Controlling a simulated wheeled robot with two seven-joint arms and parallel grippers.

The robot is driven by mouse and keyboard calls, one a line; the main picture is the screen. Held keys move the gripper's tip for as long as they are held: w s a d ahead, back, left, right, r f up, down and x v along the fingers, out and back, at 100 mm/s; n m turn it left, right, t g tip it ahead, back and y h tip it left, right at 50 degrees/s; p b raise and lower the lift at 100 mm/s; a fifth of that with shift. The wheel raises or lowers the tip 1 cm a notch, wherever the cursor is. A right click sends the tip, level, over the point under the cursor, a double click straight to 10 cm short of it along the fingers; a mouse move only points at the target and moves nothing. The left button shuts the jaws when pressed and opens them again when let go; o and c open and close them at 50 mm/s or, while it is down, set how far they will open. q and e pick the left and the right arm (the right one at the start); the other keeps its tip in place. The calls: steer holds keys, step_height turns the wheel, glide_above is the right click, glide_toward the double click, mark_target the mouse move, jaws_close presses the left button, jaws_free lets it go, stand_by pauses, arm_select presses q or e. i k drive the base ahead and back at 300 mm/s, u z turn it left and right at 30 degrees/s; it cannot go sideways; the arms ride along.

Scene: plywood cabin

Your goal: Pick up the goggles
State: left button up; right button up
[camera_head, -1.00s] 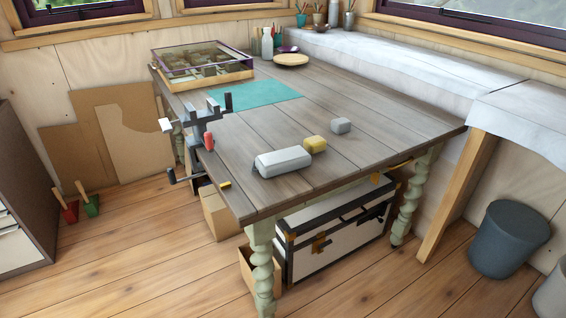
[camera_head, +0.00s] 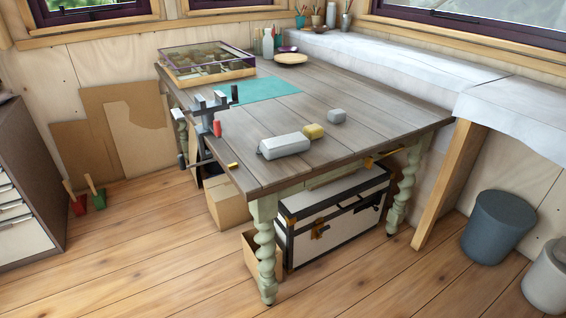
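I cannot make out goggles with certainty in the head view. A long pale grey object with rounded edges (camera_head: 285,146) lies near the table's front edge; a small dark part shows at its left end. A yellow block (camera_head: 314,131) and a small grey block (camera_head: 337,116) lie to its right on the wooden table (camera_head: 330,88). Neither of my grippers is in view.
A vise (camera_head: 208,104) is at the table's left edge. A glass-topped case (camera_head: 207,62) and teal mat (camera_head: 262,90) lie farther back. A trunk (camera_head: 335,220) is under the table; bins (camera_head: 497,228) stand right. The floor in front is clear.

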mark_target(291, 144)
steer(key=z, duration=0.15)
steer(key=k, duration=0.65)
steer(key=u, duration=1.4)
steer(key=i, duration=1.95)
steer(key=z, duration=1)
